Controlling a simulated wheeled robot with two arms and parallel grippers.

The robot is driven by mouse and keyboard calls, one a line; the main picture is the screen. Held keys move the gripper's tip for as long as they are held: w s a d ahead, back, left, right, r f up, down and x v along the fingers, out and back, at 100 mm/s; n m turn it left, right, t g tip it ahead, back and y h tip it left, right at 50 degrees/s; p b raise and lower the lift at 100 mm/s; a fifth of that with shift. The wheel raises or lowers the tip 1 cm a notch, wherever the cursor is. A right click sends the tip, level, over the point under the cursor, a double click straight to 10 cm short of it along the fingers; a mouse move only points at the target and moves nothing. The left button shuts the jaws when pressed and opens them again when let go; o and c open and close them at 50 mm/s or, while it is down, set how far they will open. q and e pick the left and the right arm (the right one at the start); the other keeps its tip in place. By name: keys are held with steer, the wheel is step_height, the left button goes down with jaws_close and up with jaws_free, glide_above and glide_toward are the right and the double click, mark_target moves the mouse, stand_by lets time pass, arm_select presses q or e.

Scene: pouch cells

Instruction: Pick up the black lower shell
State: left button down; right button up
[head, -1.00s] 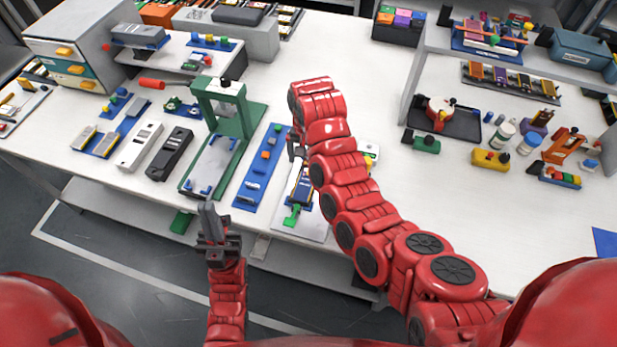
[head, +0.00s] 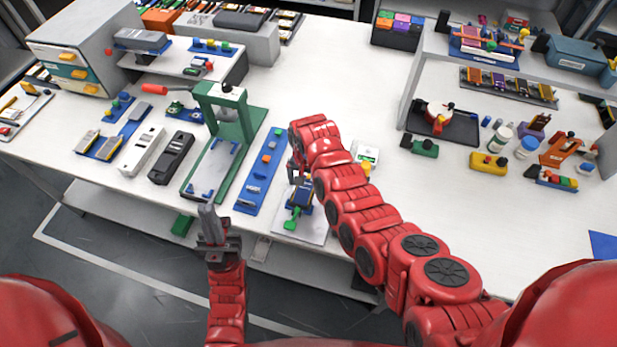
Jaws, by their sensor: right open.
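The black lower shell (head: 172,158) lies flat on the white table at the left, just right of a similar white shell (head: 142,152). My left gripper (head: 209,218) points up the picture at the table's front edge, below and right of the black shell and apart from it. Its finger gap cannot be made out. My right gripper (head: 296,171) is open, with nothing seen between its fingers. It hangs over the plate with the blue and green clamp, well right of the black shell, partly hidden by my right arm.
A green press (head: 232,125) stands right of the black shell, with a long blue rail (head: 262,170) beyond it. The blue and green clamp (head: 299,205) sits near the front edge. Blue trays (head: 113,135) lie left of the white shell. The right front of the table is clear.

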steer(key=c, duration=1.3)
steer(key=shift+o, duration=0.2)
steer(key=shift+r, duration=0.15)
steer(key=shift+w+r+b, duration=0.1)
steer(key=shift+r+b, duration=0.4)
steer(key=shift+r, duration=0.35)
step_height(320, 180, up, 5)
steer(key=shift+r+b, duration=0.2)
steer(key=shift+b, duration=0.95)
step_height(320, 180, up, 3)
steer(key=shift+f+p, duration=0.15)
steer(key=shift+p, duration=0.95)
